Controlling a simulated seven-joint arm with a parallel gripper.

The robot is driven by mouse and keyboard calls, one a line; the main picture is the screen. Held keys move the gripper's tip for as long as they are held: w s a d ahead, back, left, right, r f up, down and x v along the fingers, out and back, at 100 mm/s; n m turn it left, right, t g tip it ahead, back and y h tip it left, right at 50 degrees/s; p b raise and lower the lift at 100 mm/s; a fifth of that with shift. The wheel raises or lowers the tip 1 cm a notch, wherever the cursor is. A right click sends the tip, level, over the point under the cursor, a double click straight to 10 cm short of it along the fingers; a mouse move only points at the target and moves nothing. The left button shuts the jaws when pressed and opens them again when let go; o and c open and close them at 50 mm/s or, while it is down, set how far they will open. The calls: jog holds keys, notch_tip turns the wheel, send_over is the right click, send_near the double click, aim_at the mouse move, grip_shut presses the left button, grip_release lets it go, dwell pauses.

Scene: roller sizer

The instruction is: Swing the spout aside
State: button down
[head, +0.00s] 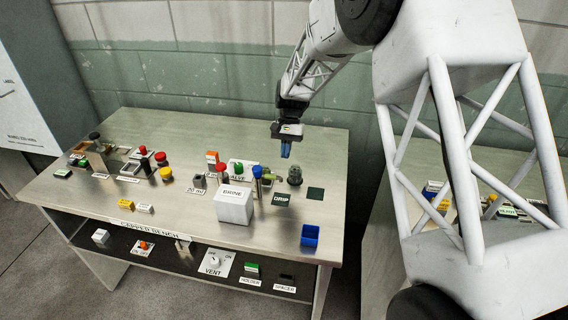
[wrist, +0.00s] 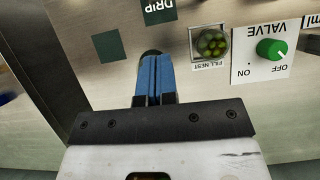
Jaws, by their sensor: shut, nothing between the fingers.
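My gripper (head: 286,154) is above the right part of the bench, its blue fingers pointing down. In the wrist view its fingers (wrist: 154,78) are pressed together with nothing between them. I cannot clearly make out the spout. A grey-green upright fitting (head: 295,175) stands just below and right of the fingertips in the head view and may be its base. A dark rounded edge (wrist: 150,53) shows past the fingertips in the wrist view; the fingers hide the rest. The dark green DRIP pad (head: 281,199) and a plain dark green square (head: 315,193) lie nearby.
The VALVE plate's green knob (wrist: 271,49) and the fill nest (wrist: 211,43) with green contents are beside the fingers. A white BRINE box (head: 234,206), a blue-topped post (head: 257,172) and a blue bin (head: 310,236) stand around. Bench's right back corner is clear.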

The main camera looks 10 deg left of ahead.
jog(key=v, duration=0.6)
dwell(0.3)
jog(key=s+d+r+t, duration=0.2)
jog(key=s+d+r, duration=0.65)
jog(key=d, duration=0.25)
jog(key=s+d+r+t, duration=0.2)
jog(key=s+d+r, duration=0.5)
jog(key=s+d, duration=0.3)
jog(key=s+d+t, duration=0.1)
jog(key=s+d, duration=0.3)
jog(key=s, duration=0.4)
jog(key=s+d+f+t, duration=0.1)
jog(key=s+d, duration=0.3)
jog(key=s, duration=0.4)
jog(key=s+d+t, duration=0.1)
jog(key=s+d, duration=0.3)
jog(key=s, duration=0.5)
jog(key=shift+d+f+t, duration=0.35)
jog(key=shift+d+t, duration=0.05)
jog(key=shift+s, duration=0.1)
